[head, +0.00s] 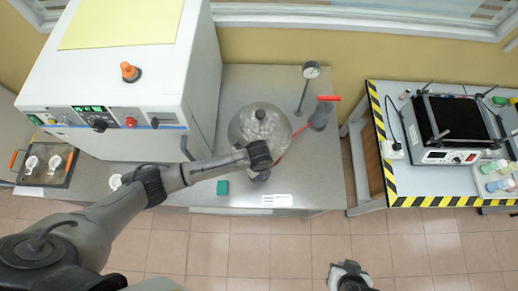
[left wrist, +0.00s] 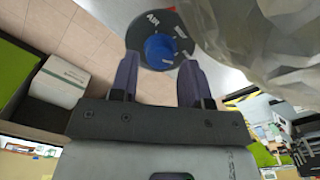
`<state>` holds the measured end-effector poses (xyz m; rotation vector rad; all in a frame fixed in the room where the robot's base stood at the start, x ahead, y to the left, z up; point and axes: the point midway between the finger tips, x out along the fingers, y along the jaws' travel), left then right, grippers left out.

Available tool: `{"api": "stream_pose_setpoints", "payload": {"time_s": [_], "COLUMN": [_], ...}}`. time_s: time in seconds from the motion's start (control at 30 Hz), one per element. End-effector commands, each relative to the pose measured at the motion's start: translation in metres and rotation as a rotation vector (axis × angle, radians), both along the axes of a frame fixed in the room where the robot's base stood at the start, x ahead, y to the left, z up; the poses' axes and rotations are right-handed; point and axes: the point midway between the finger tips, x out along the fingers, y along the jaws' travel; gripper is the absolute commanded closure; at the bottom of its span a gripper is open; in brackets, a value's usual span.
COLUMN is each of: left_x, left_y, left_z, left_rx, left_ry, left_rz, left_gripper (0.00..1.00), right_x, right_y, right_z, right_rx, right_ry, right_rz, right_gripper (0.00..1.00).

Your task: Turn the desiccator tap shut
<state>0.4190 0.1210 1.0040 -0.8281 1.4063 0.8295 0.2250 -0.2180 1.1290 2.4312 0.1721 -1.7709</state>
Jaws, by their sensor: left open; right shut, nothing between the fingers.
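The glass desiccator (head: 262,122) stands on the grey bench, a clear round vessel in the head view. It also fills the upper right of the left wrist view (left wrist: 255,35). The tap shows in the left wrist view as a blue knob (left wrist: 160,48) on a dark disc (left wrist: 147,25) marked AIR. My left gripper (left wrist: 158,60) is open, its fingers on either side of the knob; contact cannot be told. In the head view my left arm's end hides the tap. My right gripper (head: 347,270) is shut and empty, low over the floor, away from the bench.
A white oven (head: 150,110) stands left of the desiccator.

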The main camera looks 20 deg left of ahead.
Motion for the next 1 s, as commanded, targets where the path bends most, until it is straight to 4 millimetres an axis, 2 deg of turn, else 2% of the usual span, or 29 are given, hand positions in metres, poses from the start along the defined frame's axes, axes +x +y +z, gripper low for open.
{"api": "stream_pose_setpoints", "payload": {"time_s": [0.2, 0.6, 0.97, 1.0], "left_x": [0.0, 0.0, 0.0, 0.0], "left_y": [-0.001, 0.0, 0.0, 0.0], "left_z": [-0.017, -0.022, -0.021, -0.021], "left_rx": [-0.002, -0.001, -0.001, -0.001], "left_ry": [0.001, 0.0, 0.0, 0.0], "left_rz": [0.0, 0.0, 0.0, 0.0], "left_gripper": [0.57, 0.57, 0.91, 0.91], "right_x": [0.0, 0.0, 0.0, 0.0], "right_y": [-0.001, 0.001, 0.002, 0.002], "right_z": [0.0, 0.0, 0.001, 0.001], "right_rx": [-0.002, 0.002, 0.008, 0.008], "right_ry": [0.0, -0.001, -0.001, -0.001], "right_rz": [0.001, -0.002, -0.005, -0.005], "right_gripper": [1.0, 1.0, 1.0, 1.0]}}
